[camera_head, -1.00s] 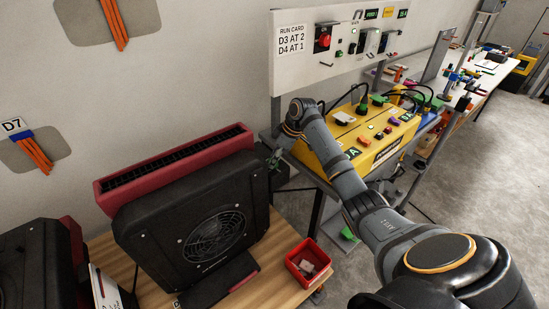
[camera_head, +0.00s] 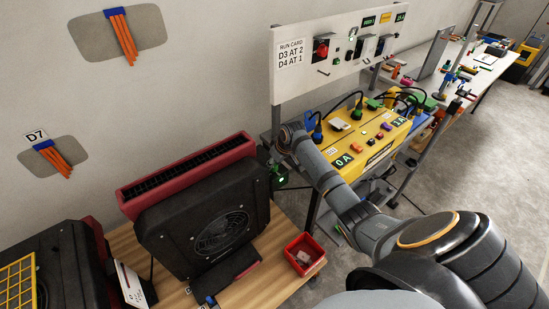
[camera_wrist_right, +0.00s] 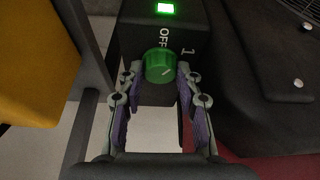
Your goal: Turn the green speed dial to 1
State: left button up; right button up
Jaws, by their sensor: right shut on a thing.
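The green speed dial (camera_wrist_right: 159,66) is in the middle of the right wrist view, on a dark box (camera_wrist_right: 135,35) with a lit green lamp (camera_wrist_right: 165,8). OFF and 1 are printed beyond the dial. Its pale mark slants up and right, towards the side with the 1; I cannot tell whether it is exactly on it. My right gripper (camera_wrist_right: 157,80) is shut on the dial, one finger at each side. In the head view, my right arm reaches down beside the black fan unit (camera_head: 180,225), where a green light (camera_head: 281,181) shows. My left gripper is not in view.
The fan unit with a red top stands close beside the dial box, on a wooden table (camera_head: 125,240) with a red bin (camera_head: 304,254). A yellow powered box (camera_head: 375,150) stands behind my arm. A panel carries a run card (camera_head: 291,54) reading D3 AT 2, D4 AT 1.

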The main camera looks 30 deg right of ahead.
jog(key=shift+m, duration=0.3)
jog(key=o, duration=1.2)
jog(key=shift+f, duration=0.1)
jog(key=shift+c, duration=0.2)
